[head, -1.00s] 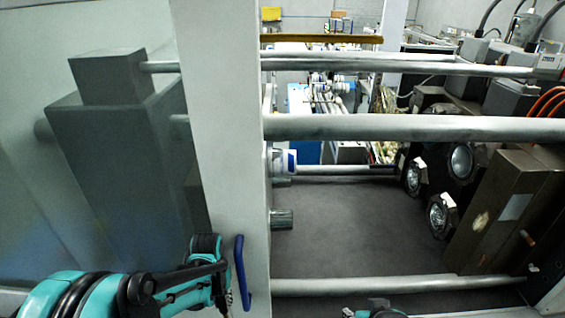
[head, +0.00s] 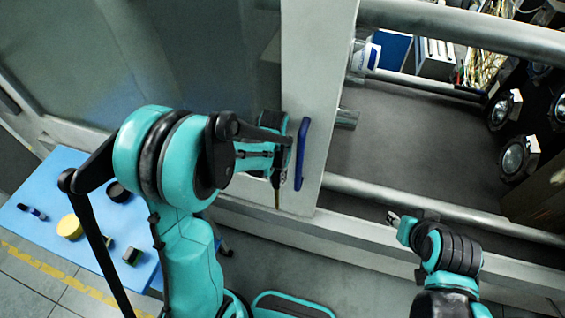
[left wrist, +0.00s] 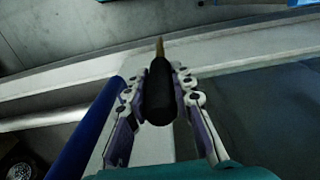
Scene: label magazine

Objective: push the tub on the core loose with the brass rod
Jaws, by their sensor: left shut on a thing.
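My left gripper (head: 277,178) is shut on the black handle (left wrist: 159,90) of the brass rod, beside the pale frame post. The brass tip (left wrist: 160,47) sticks out beyond the fingers in the left wrist view; the rod (head: 277,198) points down in the head view. A white tub with a blue band (head: 373,56) sits on the upper metal core (head: 357,62), right of the post. The rod is apart from it. My right gripper (head: 396,219) is at the machine's front edge, too small to show whether it is open.
A blue handle (head: 301,153) stands on the post (head: 318,90) close to my left gripper. A bare core stub (head: 347,118) is below the tub. Steel bars (head: 440,208) cross the machine opening. A blue table (head: 70,215) at left holds a yellow disc (head: 70,227) and small items.

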